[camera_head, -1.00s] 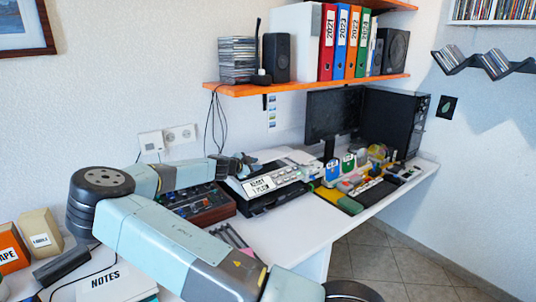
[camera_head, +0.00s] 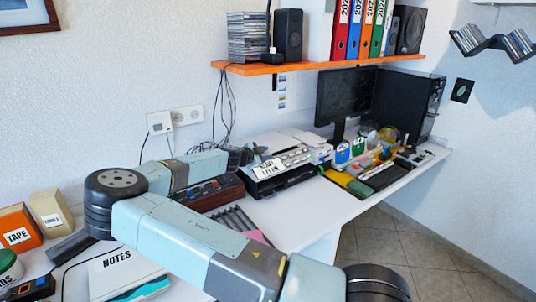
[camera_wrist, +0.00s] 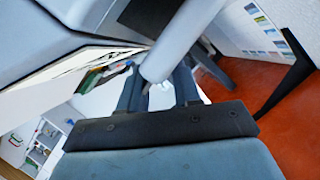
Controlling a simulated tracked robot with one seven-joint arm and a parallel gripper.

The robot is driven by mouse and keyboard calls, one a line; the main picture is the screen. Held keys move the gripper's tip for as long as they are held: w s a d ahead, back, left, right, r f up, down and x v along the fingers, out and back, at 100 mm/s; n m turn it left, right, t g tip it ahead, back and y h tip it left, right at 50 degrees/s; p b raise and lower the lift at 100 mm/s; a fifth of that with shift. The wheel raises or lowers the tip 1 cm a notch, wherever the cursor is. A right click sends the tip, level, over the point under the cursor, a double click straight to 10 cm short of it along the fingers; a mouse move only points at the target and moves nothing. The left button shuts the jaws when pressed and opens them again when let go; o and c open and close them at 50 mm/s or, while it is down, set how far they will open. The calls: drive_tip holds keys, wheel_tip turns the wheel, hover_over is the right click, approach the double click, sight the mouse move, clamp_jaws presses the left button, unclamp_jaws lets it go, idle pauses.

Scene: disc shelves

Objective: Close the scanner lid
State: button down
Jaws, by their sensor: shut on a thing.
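The scanner (camera_head: 268,170) is a light grey and black device with a white label on its front, in the middle of the desk in the head view. My gripper (camera_head: 246,155) is at its left back edge. In the wrist view, my two dark fingers (camera_wrist: 159,92) are shut on a light grey round bar (camera_wrist: 178,42) that runs up between them. Whether this bar is part of the scanner lid cannot be told. A large grey body (camera_wrist: 50,38) with a dark gap beneath fills the upper left of the wrist view. The lid's angle is not clear from the head view.
An orange shelf (camera_head: 330,64) with binders and speakers runs above the desk. A monitor (camera_head: 343,98) and a black computer case (camera_head: 408,100) stand at the right. A dark red-brown device (camera_head: 212,193) lies left of the scanner.

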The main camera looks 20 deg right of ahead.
drive_tip(key=c, duration=1.3)
unclamp_jaws()
drive_tip(key=shift+d+f, duration=0.1)
drive_tip(key=shift+d, duration=0.35)
drive_tip(key=shift+w+a, duration=0.1)
drive_tip(key=v, duration=1.3)
drive_tip(key=shift+a, duration=0.3)
